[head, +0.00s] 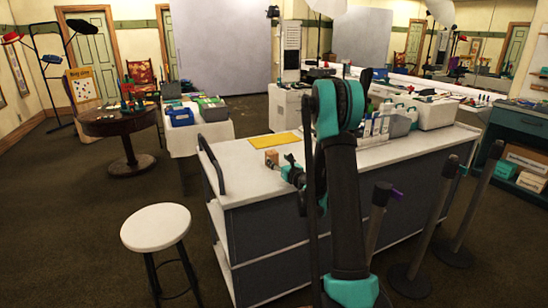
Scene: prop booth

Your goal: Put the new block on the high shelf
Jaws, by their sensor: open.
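A small brown block (271,157) sits on the white top of the grey cart (232,166), near its front left part. It looks upright, and I cannot tell whether it is the new block. My gripper (284,170) is open, just to the right of the block and close to it. I cannot tell whether the fingers touch the block or reach around it. My arm hides part of the cart top. A teal shelf unit (515,125) stands at the right edge; I cannot tell whether it is the high shelf.
A yellow sheet (274,140) lies behind the block. White bottles and a white bin (436,112) stand at the cart's back right. A white stool (156,228) is at front left. Dark posts (424,222) stand right of my arm. Floor at left is open.

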